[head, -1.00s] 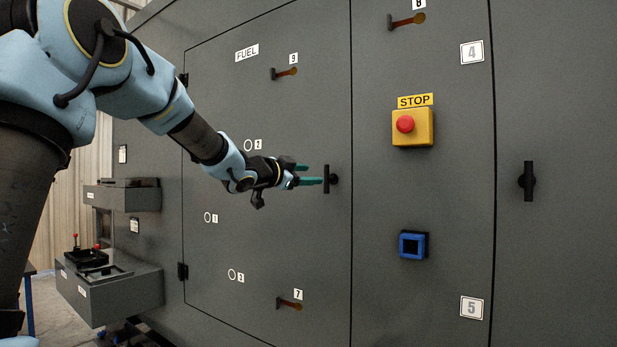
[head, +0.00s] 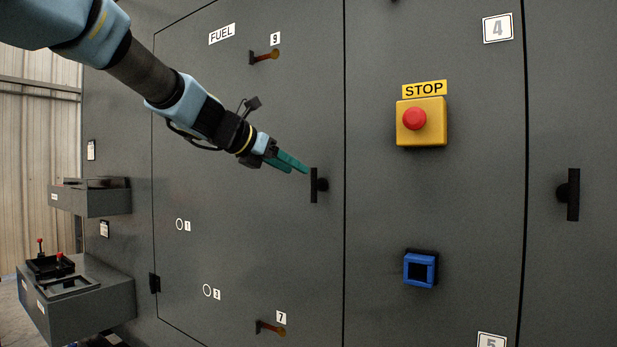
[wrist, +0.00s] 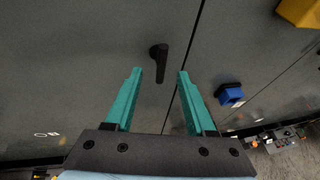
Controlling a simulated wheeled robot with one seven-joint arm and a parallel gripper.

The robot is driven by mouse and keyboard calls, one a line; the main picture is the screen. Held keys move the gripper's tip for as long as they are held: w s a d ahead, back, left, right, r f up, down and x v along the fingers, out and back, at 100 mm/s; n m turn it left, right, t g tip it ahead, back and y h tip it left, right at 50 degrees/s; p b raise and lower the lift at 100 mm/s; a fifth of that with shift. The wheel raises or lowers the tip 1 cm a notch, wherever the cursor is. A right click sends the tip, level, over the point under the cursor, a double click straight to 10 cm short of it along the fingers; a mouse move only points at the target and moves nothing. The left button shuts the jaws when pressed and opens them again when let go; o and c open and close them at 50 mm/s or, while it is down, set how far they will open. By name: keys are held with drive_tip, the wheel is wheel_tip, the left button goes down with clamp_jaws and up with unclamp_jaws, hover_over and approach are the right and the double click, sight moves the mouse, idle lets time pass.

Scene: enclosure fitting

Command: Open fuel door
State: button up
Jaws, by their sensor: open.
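The fuel door (head: 235,180) is a large dark grey panel with a FUEL label (head: 222,34) at its upper left. It looks closed, flush with the cabinet. Its black T-shaped handle (head: 314,185) stands upright near the door's right edge. My gripper (head: 305,168), with teal fingers, is just left of the handle in the head view and apart from it. In the wrist view the open fingers (wrist: 156,85) are spread, with the handle (wrist: 160,62) ahead, between and beyond their tips. Nothing is held.
Right of the door are a yellow box with a red STOP button (head: 414,118) and a blue square fitting (head: 420,268). Another black handle (head: 573,195) is at far right. Keyed latches 9 (head: 264,56) and 7 (head: 270,327) are on the door. Grey boxes (head: 75,305) jut out at left.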

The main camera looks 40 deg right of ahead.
sight(313, 182)
drive_tip(key=p+x, duration=0.2)
drive_tip(key=x, duration=0.6)
drive_tip(key=shift+d, duration=0.1)
clamp_jaws()
idle(0.4)
